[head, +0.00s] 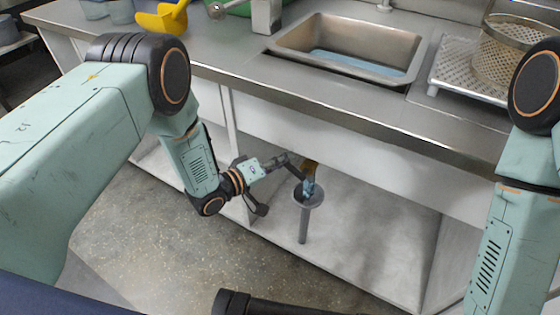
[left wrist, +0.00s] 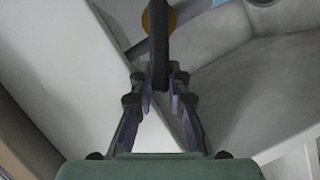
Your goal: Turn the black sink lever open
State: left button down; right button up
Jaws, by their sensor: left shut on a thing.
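The black sink lever (left wrist: 161,45) stands as a dark upright bar between the fingers of my left gripper (left wrist: 160,78) in the left wrist view. The gripper is shut on it. A round brass-coloured part (left wrist: 148,18) shows beside the lever's far end. In the head view my left gripper (head: 281,161) reaches under the counter edge, close to a brown-gold fitting (head: 311,167). The lever is small and partly covered there, so its exact angle is hard to tell. My right arm shows at the right edge, but its gripper is out of view.
The steel sink (head: 420,55) with blue water is set in the counter above. A perforated tray with a mesh basket (head: 508,50) and a yellow scoop (head: 162,20) are on the counter. The speckled floor in front is clear.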

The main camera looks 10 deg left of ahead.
pick_arm(q)
jog(key=shift+w+a+f+n+h+b, duration=0.15)
jog(key=shift+a+f+n+h+b, duration=0.15)
jog(key=shift+f+n+b, duration=0.4)
jog(key=shift+f+n+t+h+b, duration=0.3)
jog(key=shift+f+n+b, duration=0.15)
jog(key=shift+n+b, duration=0.4)
jog(key=shift+f+n+t+h+b, duration=0.3)
jog(key=shift+f+n+b, duration=0.15)
jog(key=shift+n+b, duration=0.4)
jog(key=c, duration=1.3)
grip_release()
jog(key=shift+a, duration=0.1)
jog(key=v, duration=1.2)
